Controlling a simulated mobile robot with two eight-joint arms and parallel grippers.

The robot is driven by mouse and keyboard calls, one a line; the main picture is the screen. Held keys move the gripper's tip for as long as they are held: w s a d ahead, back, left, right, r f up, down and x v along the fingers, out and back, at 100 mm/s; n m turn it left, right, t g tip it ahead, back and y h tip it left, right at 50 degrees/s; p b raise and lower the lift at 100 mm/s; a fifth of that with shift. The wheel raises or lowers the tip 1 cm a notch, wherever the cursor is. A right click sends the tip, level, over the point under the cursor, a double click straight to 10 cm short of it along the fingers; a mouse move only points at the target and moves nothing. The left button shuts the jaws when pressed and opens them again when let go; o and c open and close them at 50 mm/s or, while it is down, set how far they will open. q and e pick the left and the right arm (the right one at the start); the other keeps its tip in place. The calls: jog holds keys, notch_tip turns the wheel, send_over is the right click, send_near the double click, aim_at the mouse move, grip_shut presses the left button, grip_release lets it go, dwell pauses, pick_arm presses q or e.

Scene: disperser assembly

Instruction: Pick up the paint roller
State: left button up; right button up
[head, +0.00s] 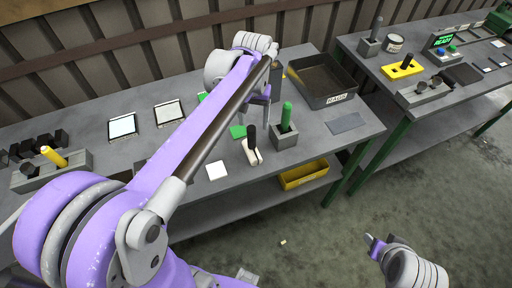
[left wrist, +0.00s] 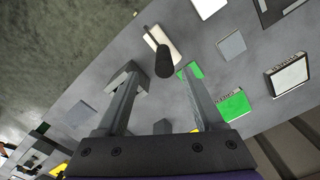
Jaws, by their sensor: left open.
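The paint roller (head: 253,153), a pale white piece with a black handle, sits on the grey workbench (head: 345,123), its handle standing up. In the left wrist view the paint roller (left wrist: 158,43) lies just beyond the fingertips. The handle end appears roughly between the two fingers, with no contact visible. My left gripper (left wrist: 160,78) is open and empty. In the head view my left gripper (head: 262,98) hangs above the bench, just behind the roller. My right gripper (head: 374,244) is low at the right, over the floor and away from the bench; its jaw state is unclear.
A grey block with a green handle (head: 286,120) stands close to the right of the roller. A dark tray (head: 322,82) is behind it. White tiles (head: 216,171) and green pieces lie nearby. A yellow bin (head: 303,175) is under the bench top. A second bench stands at right.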

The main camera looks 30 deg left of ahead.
aim_at(252, 138)
pick_arm(q)
jog(key=f, duration=0.9)
jog(key=shift+s+a, duration=0.1)
jog(key=shift+a, duration=0.2)
grip_shut()
